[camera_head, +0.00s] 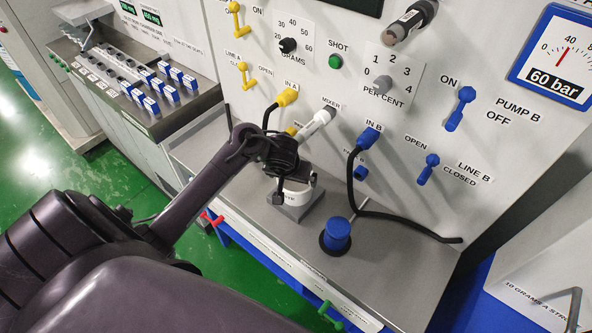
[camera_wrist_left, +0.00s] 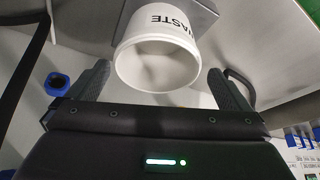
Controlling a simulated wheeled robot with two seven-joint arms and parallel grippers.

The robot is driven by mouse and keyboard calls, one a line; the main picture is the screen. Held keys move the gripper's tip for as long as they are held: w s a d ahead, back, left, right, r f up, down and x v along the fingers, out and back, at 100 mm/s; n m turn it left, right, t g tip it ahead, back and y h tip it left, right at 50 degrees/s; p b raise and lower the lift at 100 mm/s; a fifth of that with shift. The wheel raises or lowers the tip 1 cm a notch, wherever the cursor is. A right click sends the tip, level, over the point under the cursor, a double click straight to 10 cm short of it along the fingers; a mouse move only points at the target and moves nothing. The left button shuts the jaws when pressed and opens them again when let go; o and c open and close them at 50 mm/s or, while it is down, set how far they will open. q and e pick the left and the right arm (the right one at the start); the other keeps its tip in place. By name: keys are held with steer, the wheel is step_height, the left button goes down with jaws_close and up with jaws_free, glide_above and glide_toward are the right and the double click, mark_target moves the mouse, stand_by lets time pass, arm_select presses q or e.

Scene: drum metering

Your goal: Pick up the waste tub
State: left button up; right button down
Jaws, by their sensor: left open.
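The waste tub is a white cylinder with dark lettering reading "WASTE" in the left wrist view (camera_wrist_left: 160,58). In the head view the tub (camera_head: 293,194) is partly hidden by my left gripper. It stands on a grey block (camera_head: 302,210) on the bench, below the mixer nozzle (camera_head: 317,124). My left gripper (camera_head: 283,180) is over the tub; in the wrist view its two fingers (camera_wrist_left: 160,90) are spread wide, one on each side of the tub's open end. I see a gap beside each finger. My right gripper is not in view.
The panel behind has a yellow IN A plug (camera_head: 287,97), a blue IN B plug (camera_head: 369,138) with a black hose, and several levers. A blue knob (camera_head: 337,234) stands on the bench (camera_head: 385,262) right of the tub. The bench front is mostly clear.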

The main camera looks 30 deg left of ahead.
mark_target(298, 186)
arm_select(q)
steer(key=x, duration=0.3)
steer(key=b+x, duration=0.1)
steer(key=x, duration=0.1)
steer(key=w+x, duration=0.1)
steer(key=x, duration=0.2)
steer(key=shift+f, duration=0.15)
steer(key=c, duration=0.7)
steer(key=shift+c, duration=0.2)
